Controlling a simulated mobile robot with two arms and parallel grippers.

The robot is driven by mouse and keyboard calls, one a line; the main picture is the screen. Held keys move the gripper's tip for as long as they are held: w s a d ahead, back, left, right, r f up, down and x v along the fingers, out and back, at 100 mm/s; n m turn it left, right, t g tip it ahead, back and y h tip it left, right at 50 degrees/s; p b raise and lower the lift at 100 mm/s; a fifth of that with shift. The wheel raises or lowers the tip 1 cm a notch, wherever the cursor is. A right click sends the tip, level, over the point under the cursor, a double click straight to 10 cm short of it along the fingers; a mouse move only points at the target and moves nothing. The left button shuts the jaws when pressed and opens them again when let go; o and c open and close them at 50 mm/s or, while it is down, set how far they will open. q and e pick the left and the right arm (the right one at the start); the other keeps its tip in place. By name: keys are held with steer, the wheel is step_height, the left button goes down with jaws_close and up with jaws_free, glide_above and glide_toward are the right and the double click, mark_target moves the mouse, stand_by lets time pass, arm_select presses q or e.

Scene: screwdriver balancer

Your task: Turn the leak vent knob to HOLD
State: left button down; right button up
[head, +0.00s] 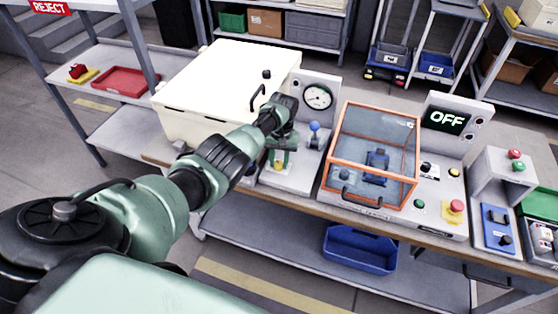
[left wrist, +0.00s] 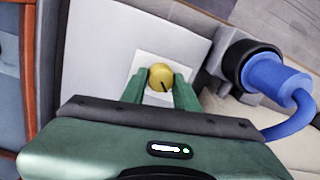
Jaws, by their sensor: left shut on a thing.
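In the left wrist view, the yellow round knob (left wrist: 160,77) sits on a white square plate on a pale panel. A dark pointer line shows on its face; no HOLD lettering is readable. The two green fingers of my left gripper (left wrist: 161,82) are on either side of the knob and shut on it. In the head view, my left arm reaches across to the gauge station, and my left gripper (head: 280,158) is low in front of it. My wrist partly covers the station there. My right gripper is not in view.
The pressure gauge (head: 318,97) is behind. A white lidded box (head: 215,85) is at left, and an orange-framed clear guard (head: 372,150) is at right. The OFF display (head: 446,119) stands further right.

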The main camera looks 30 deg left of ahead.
mark_target(280, 163)
arm_select(q)
steer(key=shift+w+r, duration=0.1)
stand_by(0.3)
steer(key=c, duration=1.1)
jaws_free()
steer(key=shift+o, duration=0.2)
steer(key=shift+r, duration=0.4)
step_height(280, 163, up, 7)
steer(key=shift+d+p, duration=0.1)
steer(key=shift+p, duration=0.2)
